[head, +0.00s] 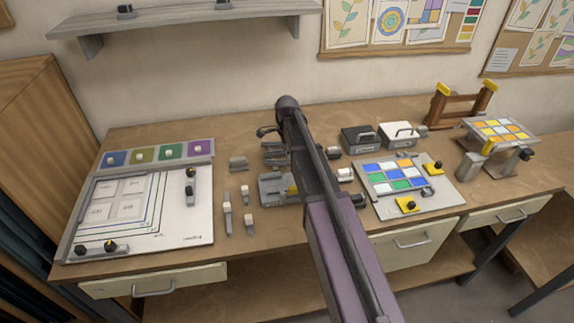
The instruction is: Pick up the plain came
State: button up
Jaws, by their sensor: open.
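Several small grey bars with pale knobs lie on the wooden bench left of my arm: one long bar (228,218), one beside it (249,223) and a shorter one (245,193). They look like cames, but I cannot tell which is the plain one. My gripper (270,141) is at the end of my arm, above the back middle of the bench. It is open, seems empty and is partly hidden by the arm. It is apart from these bars, farther back.
A white pattern board (185,225) with colored pads behind it fills the left. A panel of colored glass (397,176), dark and white boxes (360,138) and a wooden stand (460,104) are at the right. A grey block (272,188) sits by my arm. A shelf (190,28) hangs above.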

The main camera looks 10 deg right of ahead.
aim_at(287, 162)
jog(key=shift+s+f+b, duration=0.1)
jog(key=shift+f+b, duration=1.5)
jog(key=shift+f, duration=0.3)
jog(key=shift+d, duration=0.1)
grip_shut()
